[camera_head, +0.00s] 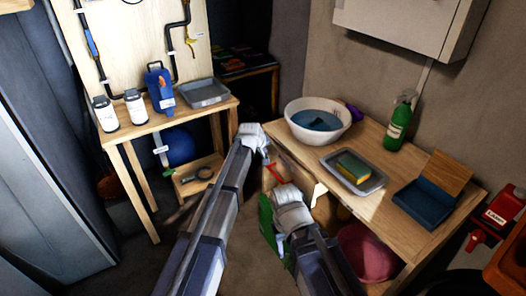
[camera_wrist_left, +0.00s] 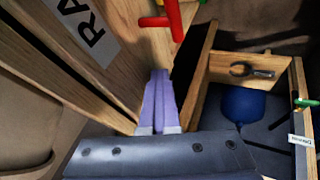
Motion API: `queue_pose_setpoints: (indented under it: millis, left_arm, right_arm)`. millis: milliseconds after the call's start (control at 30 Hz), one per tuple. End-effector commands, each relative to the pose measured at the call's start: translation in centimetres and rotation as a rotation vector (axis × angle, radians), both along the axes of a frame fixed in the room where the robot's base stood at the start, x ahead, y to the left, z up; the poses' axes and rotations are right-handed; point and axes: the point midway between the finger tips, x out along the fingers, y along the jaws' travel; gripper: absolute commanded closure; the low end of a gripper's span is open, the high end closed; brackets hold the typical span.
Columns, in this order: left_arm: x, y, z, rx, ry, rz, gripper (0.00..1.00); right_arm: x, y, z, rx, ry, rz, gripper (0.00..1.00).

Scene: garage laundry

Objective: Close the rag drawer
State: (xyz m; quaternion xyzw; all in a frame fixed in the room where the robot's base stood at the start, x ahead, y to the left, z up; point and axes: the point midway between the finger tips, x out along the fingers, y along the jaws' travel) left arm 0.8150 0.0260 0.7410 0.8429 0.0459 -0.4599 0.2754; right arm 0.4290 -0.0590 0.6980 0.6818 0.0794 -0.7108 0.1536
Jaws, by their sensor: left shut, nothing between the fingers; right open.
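The rag drawer's wooden front, with a label reading "RA" (camera_wrist_left: 82,28), fills the upper left of the left wrist view. A red handle (camera_wrist_left: 172,20) shows above my fingers there, and a red bar (camera_head: 277,172) shows below the workbench edge in the head view. My left gripper (camera_wrist_left: 160,74) is shut and empty, its fingertips close to the wooden front; I cannot tell whether they touch. It also shows in the head view (camera_head: 264,152). My right gripper (camera_head: 288,188) is lower, in front of the bench. How far the drawer stands out is partly hidden by my arms.
The workbench (camera_head: 377,208) carries a white basin (camera_head: 318,119), a grey tray with a sponge (camera_head: 353,166), a green bottle (camera_head: 398,124) and a blue box (camera_head: 425,203). A pink round thing (camera_head: 368,252) sits underneath. A second table (camera_head: 180,116) stands left, a blue ball (camera_head: 180,146) below it.

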Motion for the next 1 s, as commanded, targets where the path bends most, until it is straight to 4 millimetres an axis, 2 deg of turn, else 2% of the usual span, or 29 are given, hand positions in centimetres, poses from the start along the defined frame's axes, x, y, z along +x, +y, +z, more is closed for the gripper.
queue_pose_setpoints:
  millis: [33,233,500,533,700,1000]
  left_arm:
    - [0.4,-0.6,0.2,-0.010,-0.009,-0.004,1.00]
    - [-0.1,-0.1,0.2,-0.011,-0.008,-0.004,1.00]
    - [-2.7,2.4,0.1,-0.004,-0.003,-0.001,1.00]
    - [-2.9,2.3,1.3,-0.004,-0.003,-0.002,1.00]
    - [-4.8,3.0,4.1,-0.002,-0.002,-0.001,1.00]
    - [-7.6,3.9,7.8,-0.002,-0.001,-0.001,1.00]
  right_arm:
    - [0.0,0.0,0.0,0.000,0.000,0.000,0.50]
    - [0.0,0.0,0.0,0.000,0.000,0.000,0.50]
    - [0.0,0.0,0.1,0.000,0.000,0.000,0.50]
    - [0.0,0.0,1.3,0.000,0.000,0.000,0.50]
    - [0.0,0.0,4.1,0.000,0.000,0.000,0.50]
    - [0.0,0.0,7.8,0.000,0.000,0.000,0.50]
